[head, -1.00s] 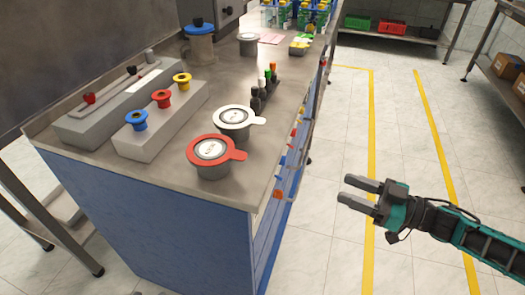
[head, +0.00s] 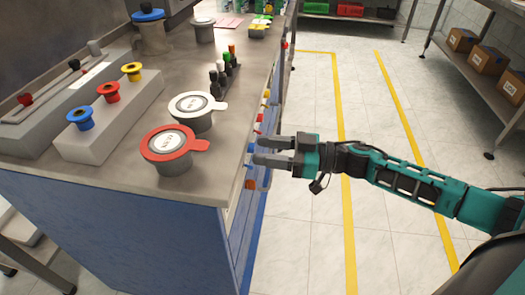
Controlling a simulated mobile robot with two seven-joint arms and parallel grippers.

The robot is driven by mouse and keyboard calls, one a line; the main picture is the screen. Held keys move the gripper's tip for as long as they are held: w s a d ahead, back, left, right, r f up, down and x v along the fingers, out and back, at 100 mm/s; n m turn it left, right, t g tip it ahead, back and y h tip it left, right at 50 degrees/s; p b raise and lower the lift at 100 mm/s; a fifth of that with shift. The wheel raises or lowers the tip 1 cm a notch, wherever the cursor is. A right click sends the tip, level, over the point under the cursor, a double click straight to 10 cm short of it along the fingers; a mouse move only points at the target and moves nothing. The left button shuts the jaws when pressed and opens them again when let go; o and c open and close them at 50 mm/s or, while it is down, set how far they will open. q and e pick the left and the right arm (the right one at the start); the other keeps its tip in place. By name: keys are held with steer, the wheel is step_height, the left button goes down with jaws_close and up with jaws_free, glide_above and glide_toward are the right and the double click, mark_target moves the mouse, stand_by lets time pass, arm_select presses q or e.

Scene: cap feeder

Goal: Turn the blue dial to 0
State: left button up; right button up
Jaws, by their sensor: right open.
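A grey block on the bench top carries three dials in a row. The blue dial (head: 80,118) is the nearest, with the red dial (head: 108,92) and the yellow dial (head: 132,72) behind it. Any marks or numbers on the blue dial are too small to read. My right gripper (head: 254,152) is open and empty, beside the bench's right edge, with its fingers pointing left. It is well to the right of the blue dial and apart from it. My left gripper is not in view.
A red-rimmed pot (head: 171,158) and a white-rimmed pot (head: 195,112) stand between my right gripper and the dials. A small rack of coloured pieces (head: 224,72) is behind them. Coloured parts stick out from the bench's right side. The floor to the right is clear.

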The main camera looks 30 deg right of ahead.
steer(key=shift+w+a, duration=0.45)
steer(key=shift+a, duration=0.1)
steer(key=shift+c, duration=0.5)
jaws_close()
